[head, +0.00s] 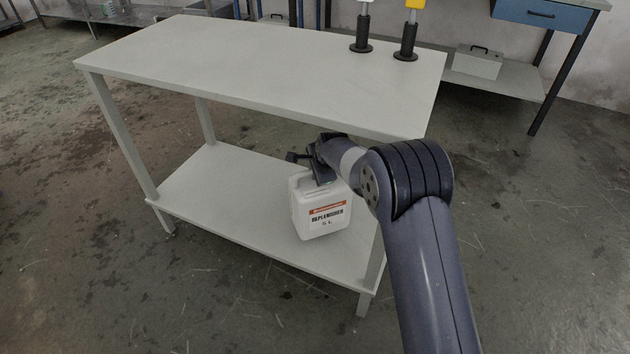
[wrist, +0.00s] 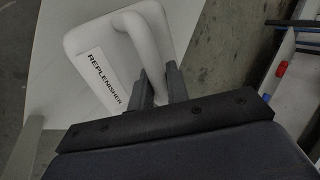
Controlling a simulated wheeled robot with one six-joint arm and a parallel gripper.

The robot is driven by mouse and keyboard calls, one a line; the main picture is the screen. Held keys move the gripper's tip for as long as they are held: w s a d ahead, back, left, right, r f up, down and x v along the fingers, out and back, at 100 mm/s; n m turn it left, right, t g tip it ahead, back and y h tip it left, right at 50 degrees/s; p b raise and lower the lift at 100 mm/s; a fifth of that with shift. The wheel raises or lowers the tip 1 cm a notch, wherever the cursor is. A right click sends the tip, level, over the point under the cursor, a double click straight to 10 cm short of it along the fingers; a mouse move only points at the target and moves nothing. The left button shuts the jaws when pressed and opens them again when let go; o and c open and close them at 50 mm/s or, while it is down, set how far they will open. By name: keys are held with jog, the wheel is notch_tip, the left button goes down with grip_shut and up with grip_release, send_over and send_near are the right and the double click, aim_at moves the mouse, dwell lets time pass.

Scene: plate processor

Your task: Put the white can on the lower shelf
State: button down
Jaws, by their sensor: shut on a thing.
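The white can (head: 320,214) has an orange band and a label reading "REPLENISHER 5 L". It is upright at the lower shelf (head: 200,188), toward the shelf's front right. Whether its base touches the shelf cannot be told. My gripper (head: 308,168) is at the top of the can. In the wrist view its two dark fingers (wrist: 160,88) are shut on the can's handle (wrist: 112,32). The gripper and arm hide part of the can's top and right side in the head view.
The table's upper top (head: 240,60) overhangs the lower shelf from behind. Two dark-based posts (head: 362,35) stand at its back right. A table leg (head: 374,262) stands right of the can. The left half of the lower shelf is bare. A grey box (head: 478,62) sits on another bench's shelf behind.

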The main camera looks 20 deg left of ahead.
jog(key=shift+f+b, duration=0.6)
jog(key=shift+f, duration=1.05)
jog(key=c, duration=1.4)
grip_release()
jog(key=shift+s+f, duration=0.1)
jog(key=shift+o, duration=0.2)
jog(key=shift+r, duration=0.25)
jog(key=v, duration=0.1)
jog(key=p+v, duration=0.1)
jog(key=v, duration=0.1)
jog(key=shift+s+d, duration=0.3)
jog(key=shift+s, duration=0.05)
jog(key=s+d+p, duration=0.2)
jog(key=s+d, duration=0.5)
jog(key=s, duration=0.1)
jog(key=shift+s, duration=0.2)
jog(key=shift+d+f, duration=0.1)
jog(key=shift+d, duration=0.1)
